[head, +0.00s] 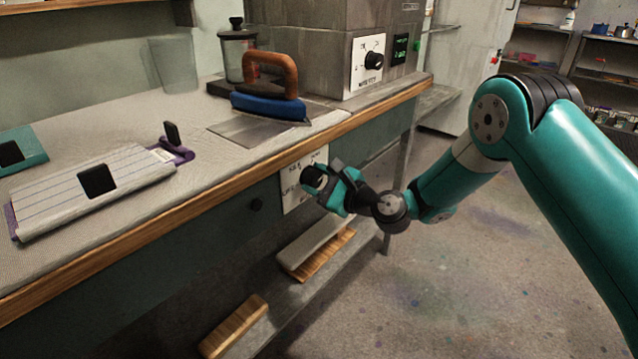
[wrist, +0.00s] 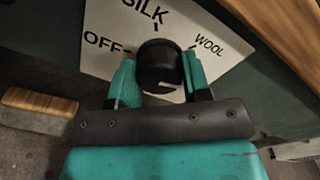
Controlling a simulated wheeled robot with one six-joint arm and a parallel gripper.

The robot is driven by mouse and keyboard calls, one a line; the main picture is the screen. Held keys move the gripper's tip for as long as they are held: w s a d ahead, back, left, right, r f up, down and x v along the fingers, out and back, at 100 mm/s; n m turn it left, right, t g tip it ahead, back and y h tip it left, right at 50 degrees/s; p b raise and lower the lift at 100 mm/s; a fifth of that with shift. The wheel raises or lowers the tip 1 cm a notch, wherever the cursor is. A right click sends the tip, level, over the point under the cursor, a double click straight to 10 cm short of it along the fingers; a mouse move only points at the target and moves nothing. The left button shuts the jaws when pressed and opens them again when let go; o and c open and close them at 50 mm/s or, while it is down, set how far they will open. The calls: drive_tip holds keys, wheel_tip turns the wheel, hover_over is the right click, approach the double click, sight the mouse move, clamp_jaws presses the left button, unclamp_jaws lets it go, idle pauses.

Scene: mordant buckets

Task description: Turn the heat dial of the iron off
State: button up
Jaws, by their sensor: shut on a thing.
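The heat dial is a round black knob (wrist: 160,62) on a white plate (wrist: 110,30) lettered OFF, SILK and WOOL. In the head view this plate (head: 293,190) is on the front of the bench, below the iron (head: 268,108), which is blue with a brown handle. My gripper (wrist: 160,82) is shut on the knob, one teal finger on each side. In the head view my gripper (head: 328,188) is at the plate and partly covers it. I cannot tell which setting the knob points to.
A second black knob (head: 374,60) is on a grey block at the back of the bench. A striped board (head: 130,178) lies on the bench top at left. Wooden blocks (head: 235,325) are on the lower shelf. The floor at right is clear.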

drive_tip(key=n+b, duration=0.1)
drive_tip(key=n, duration=0.1)
drive_tip(key=n+b, duration=0.1)
drive_tip(key=n, duration=0.2)
drive_tip(key=shift+s+a+n+b, duration=0.1)
drive_tip(key=shift+a+n+b, duration=0.1)
drive_tip(key=shift+n+b, duration=0.1)
drive_tip(key=n+b, duration=0.3)
drive_tip(key=n, duration=0.1)
drive_tip(key=n+b, duration=0.4)
drive_tip(key=shift+f+n, duration=0.1)
drive_tip(key=shift+n, duration=0.3)
drive_tip(key=n+b, duration=0.4)
drive_tip(key=shift+b, duration=0.4)
drive_tip(key=n+b, duration=0.4)
drive_tip(key=b, duration=0.1)
drive_tip(key=shift+n+t, duration=0.3)
drive_tip(key=shift+n, duration=0.1)
drive_tip(key=n+b, duration=0.5)
drive_tip(key=b, duration=0.1)
drive_tip(key=shift+s+b, duration=0.1)
drive_tip(key=shift+b, duration=0.25)
drive_tip(key=n+b, duration=0.4)
drive_tip(key=b, duration=0.1)
drive_tip(key=shift+n, duration=0.3)
drive_tip(key=shift+r+n+b, duration=0.2)
drive_tip(key=shift+n+b, duration=1)
drive_tip(key=shift+n, duration=0.3)
